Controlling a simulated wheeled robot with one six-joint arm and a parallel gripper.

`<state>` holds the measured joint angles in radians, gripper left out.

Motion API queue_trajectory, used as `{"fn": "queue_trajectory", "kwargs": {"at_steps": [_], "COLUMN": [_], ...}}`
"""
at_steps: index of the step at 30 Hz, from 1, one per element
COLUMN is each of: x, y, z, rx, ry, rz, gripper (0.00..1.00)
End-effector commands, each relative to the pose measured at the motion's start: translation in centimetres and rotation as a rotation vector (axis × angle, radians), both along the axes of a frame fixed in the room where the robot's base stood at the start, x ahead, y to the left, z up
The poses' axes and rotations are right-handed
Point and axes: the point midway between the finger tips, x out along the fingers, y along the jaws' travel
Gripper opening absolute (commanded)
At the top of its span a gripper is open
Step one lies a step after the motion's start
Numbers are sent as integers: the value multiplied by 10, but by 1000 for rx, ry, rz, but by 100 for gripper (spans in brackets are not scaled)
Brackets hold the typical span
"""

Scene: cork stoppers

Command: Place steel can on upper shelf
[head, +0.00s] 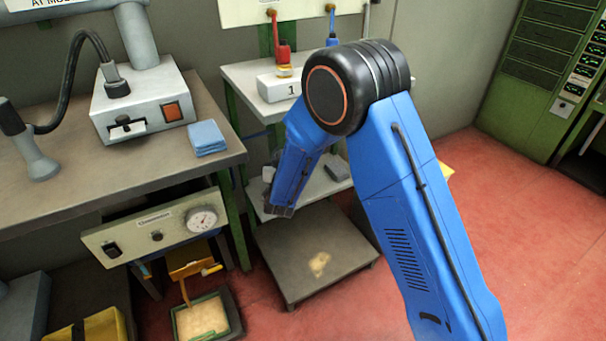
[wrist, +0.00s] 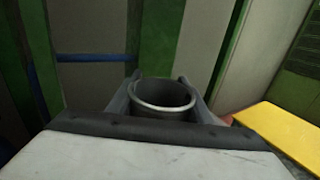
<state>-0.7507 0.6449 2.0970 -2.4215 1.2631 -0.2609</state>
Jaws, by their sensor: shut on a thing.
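A grey steel can (wrist: 162,113) with an open round top is upright between the two fingers of my gripper (wrist: 160,92) in the wrist view. The fingers are shut on it from both sides. In the head view my gripper (head: 279,210) hangs low in front of the shelf unit, below the upper shelf (head: 241,78). My blue arm hides part of the unit, and I cannot make out the held can there.
The upper shelf holds a white box marked 1 (head: 278,87). The middle shelf (head: 318,187) holds a dark grey block (head: 337,172) and a small pale object (head: 268,173). The bottom platform (head: 300,235) bears a tan patch. A workbench (head: 110,165) stands left.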

Motion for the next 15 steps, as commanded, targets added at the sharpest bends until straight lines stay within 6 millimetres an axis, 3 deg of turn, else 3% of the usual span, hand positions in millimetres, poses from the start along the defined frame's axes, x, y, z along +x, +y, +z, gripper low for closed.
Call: {"fn": "queue_trajectory", "kwargs": {"at_steps": [5, 15], "x": [0, 0], "y": [0, 0], "z": [-12, -57], "rx": [-1, -1], "ry": [2, 0], "rz": [0, -1], "gripper": [19, 19]}}
